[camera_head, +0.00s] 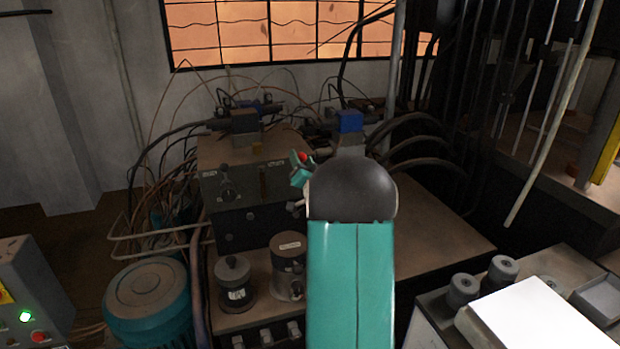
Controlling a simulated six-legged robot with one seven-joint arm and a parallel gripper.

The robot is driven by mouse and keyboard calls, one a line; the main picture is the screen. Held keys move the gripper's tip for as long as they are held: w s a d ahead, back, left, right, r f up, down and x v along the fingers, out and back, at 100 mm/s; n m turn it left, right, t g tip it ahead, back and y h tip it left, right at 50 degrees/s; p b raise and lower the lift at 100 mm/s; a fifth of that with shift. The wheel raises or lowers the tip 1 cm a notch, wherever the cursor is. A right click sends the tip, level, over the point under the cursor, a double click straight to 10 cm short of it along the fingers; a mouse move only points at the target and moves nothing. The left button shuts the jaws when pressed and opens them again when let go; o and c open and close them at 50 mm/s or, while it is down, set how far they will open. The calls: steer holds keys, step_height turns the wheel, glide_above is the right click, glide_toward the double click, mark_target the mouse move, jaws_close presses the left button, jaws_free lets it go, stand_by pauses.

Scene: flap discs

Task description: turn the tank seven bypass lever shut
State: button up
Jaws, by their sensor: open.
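My teal arm with its dark round joint fills the middle of the view and hides what lies behind it. Part of my gripper (300,172) shows as a small teal piece left of that joint, at the right end of the tank (238,155). I take it as open; its fingertips are too small to make out. A small red knob (303,156) shows right at the gripper; I cannot tell whether they touch. A small dark-handled lever or valve (225,180) is on the tank's front face, left of the gripper and apart from it. The labels are unreadable, so I cannot tell which is the bypass lever.
Blue-topped valves (350,122) with hoses and loose cables stand behind. Below the tank are dark cylinders (287,262) and a teal motor (148,302). A control box (30,290) is at lower left. A white block (530,318) lies at lower right.

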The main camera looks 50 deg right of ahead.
steer(key=v, duration=1.2)
steer(key=shift+a, duration=0.15)
steer(key=w+a+r+n+g+y, duration=0.2)
steer(key=a+n+g+y, duration=0.1)
steer(key=a, duration=0.9)
steer(key=w+a+r+n+g+y, duration=0.2)
steer(key=a+n+g, duration=0.1)
steer(key=a, duration=0.8)
steer(key=s+a+f+n+g+y, duration=0.3)
steer(key=s+a+n+g+y, duration=0.2)
steer(key=s+a, duration=1.3)
steer(key=a+n+g, duration=0.1)
steer(key=a+g, duration=0.1)
steer(key=shift+s+a+n+y, duration=0.3)
steer(key=shift+s+n, duration=0.05)
steer(key=shift+n, duration=0.05)
steer(key=shift+f, duration=0.1)
